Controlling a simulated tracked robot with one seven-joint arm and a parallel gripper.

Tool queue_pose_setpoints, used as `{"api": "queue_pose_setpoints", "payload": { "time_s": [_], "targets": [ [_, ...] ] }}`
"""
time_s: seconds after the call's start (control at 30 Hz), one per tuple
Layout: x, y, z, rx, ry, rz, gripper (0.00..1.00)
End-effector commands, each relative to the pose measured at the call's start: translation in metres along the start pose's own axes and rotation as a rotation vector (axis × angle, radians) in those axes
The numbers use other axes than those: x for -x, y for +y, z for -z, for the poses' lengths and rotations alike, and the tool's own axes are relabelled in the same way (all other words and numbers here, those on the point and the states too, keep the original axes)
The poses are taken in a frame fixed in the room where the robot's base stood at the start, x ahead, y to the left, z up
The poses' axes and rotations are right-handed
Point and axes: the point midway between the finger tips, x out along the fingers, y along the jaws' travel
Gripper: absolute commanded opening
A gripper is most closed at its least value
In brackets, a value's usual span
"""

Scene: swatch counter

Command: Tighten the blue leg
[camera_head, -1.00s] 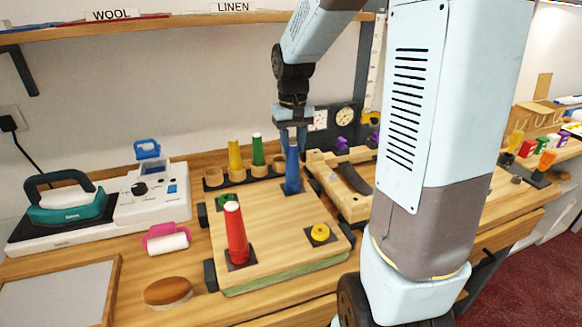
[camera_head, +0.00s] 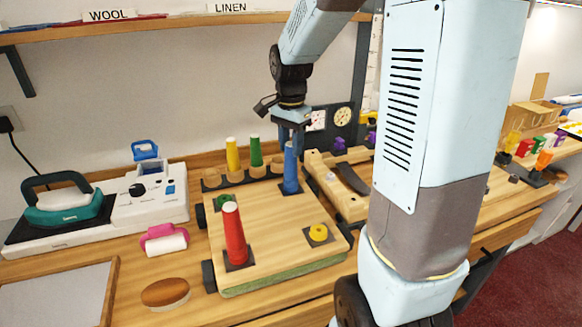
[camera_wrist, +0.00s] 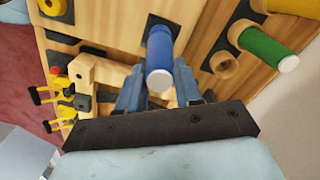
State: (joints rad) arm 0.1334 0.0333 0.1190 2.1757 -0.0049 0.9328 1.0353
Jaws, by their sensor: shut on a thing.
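The blue leg (camera_head: 291,170) stands upright at the far right corner of the light wooden board (camera_head: 275,225), on a dark square plate. My gripper (camera_head: 291,136) is above it, with its fingers shut on the upper part of the leg. In the wrist view the blue leg (camera_wrist: 160,55) shows its pale end between the two fingers (camera_wrist: 158,88). A red leg (camera_head: 234,235) stands at the board's near left corner. A yellow socket (camera_head: 318,233) is at the near right corner and a green one (camera_head: 221,202) at the far left. The leg's thread is hidden.
A rack (camera_head: 212,183) behind the board holds a yellow leg (camera_head: 232,155) and a green leg (camera_head: 256,151). An iron (camera_head: 62,205) stands at left, near a pink-handled roller (camera_head: 164,240) and a brown brush (camera_head: 166,292). A wooden jig (camera_head: 335,185) lies close to the right of the blue leg.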

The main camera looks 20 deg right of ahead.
Motion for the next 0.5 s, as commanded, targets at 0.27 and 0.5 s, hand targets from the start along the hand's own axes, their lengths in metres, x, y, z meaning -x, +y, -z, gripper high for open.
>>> {"api": "queue_pose_setpoints", "payload": {
  "time_s": [0.27,0.5],
  "targets": [
    [-0.0003,0.0005,0.0004,-0.232,0.000,0.000,0.08],
    [-0.0003,0.0005,0.0005,-0.257,0.000,0.000,0.08]
  ]
}}
